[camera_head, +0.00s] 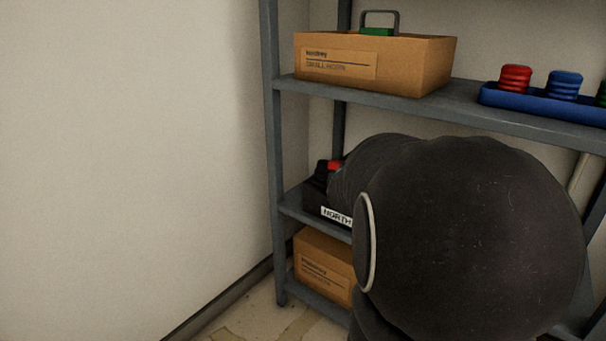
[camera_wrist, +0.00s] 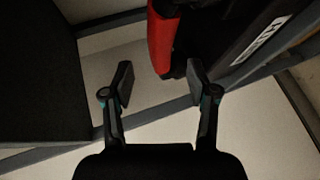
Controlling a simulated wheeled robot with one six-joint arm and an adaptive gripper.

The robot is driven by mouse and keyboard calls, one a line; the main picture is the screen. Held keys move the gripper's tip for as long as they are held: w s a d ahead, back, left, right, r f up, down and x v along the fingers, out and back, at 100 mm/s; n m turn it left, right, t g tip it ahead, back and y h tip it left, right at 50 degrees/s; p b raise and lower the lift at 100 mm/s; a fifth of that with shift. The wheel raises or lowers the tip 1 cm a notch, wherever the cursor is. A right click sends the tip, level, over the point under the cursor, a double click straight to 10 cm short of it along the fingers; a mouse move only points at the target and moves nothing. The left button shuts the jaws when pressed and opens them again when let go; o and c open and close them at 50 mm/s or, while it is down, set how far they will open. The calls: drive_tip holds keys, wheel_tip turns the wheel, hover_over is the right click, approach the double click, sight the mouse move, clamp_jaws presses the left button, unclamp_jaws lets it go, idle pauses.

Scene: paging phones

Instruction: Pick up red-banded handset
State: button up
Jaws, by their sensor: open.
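The red-banded handset (camera_head: 334,165) rests on a black phone base (camera_head: 318,193) on the middle shelf. The base has a white label reading "NORTH". My arm hides most of the handset and the right part of the base in the head view. In the wrist view the handset's red band (camera_wrist: 163,40) shows at the top, just beyond the fingertips. My gripper (camera_wrist: 160,82) is open, with nothing between its fingers. The handset looks apart from both fingers, though its dark end comes close to the right finger. The labelled base (camera_wrist: 260,40) also shows at upper right.
A grey metal shelf rack (camera_head: 272,130) stands beside a bare wall. A cardboard box (camera_head: 430,68) and a blue tray (camera_head: 545,104) with coloured coils sit on the shelf above. Another box (camera_head: 318,262) sits below.

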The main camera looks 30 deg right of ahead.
sight(323, 166)
drive_tip(key=b+x, duration=0.1)
drive_tip(key=x, duration=0.4)
drive_tip(key=b+x, duration=0.1)
drive_tip(key=x, duration=0.4)
drive_tip(key=shift+w+d+r, duration=0.15)
drive_tip(key=shift+w+d, duration=0.1)
clamp_jaws()
